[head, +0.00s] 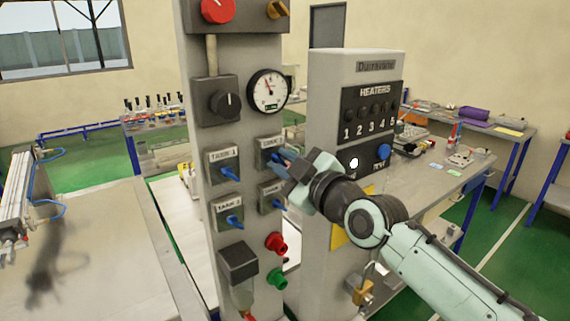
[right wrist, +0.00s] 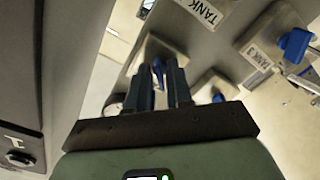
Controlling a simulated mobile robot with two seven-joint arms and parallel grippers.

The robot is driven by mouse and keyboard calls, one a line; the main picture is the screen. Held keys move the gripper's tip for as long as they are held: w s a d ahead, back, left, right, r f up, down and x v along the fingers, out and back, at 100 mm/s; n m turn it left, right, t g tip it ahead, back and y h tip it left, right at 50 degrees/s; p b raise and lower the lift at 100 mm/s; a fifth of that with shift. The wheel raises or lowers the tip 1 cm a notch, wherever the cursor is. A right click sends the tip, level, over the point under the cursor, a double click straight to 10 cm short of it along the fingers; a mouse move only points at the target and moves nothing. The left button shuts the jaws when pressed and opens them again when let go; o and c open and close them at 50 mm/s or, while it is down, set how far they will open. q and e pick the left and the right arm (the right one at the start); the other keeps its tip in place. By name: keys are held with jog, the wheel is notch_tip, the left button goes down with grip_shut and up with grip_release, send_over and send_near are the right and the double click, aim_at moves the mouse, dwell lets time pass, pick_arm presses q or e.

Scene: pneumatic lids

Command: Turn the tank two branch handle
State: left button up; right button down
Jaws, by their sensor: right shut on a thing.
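The grey valve panel (head: 205,140) stands upright in the head view, with several blue handles on square plates. The tank two branch handle (head: 272,155) is at the upper right of this group, partly hidden by my right gripper (head: 287,165). The right gripper comes in from the right and is shut on this handle. In the right wrist view, the blue of the handle (right wrist: 158,72) shows between the two dark fingers (right wrist: 162,85). The exact turn angle of the handle is hard to tell. My left gripper is not in view.
The tank 1 handle (head: 230,172) is left of the gripped one, with another blue handle (head: 275,202) just below it. A pressure gauge (head: 268,91) and black knob (head: 226,104) sit above. The heaters cabinet (head: 345,100) stands close behind my right arm.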

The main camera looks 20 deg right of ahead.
jog(key=m, duration=0.4)
jog(key=shift+m, duration=0.4)
jog(key=m, duration=0.8)
jog(key=shift+m+p, duration=0.35)
jog(key=shift+m, duration=0.05)
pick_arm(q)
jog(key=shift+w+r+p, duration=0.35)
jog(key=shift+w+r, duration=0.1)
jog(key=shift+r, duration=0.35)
pick_arm(e)
jog(key=shift+m, duration=1.9)
jog(key=c, duration=1.3)
grip_release()
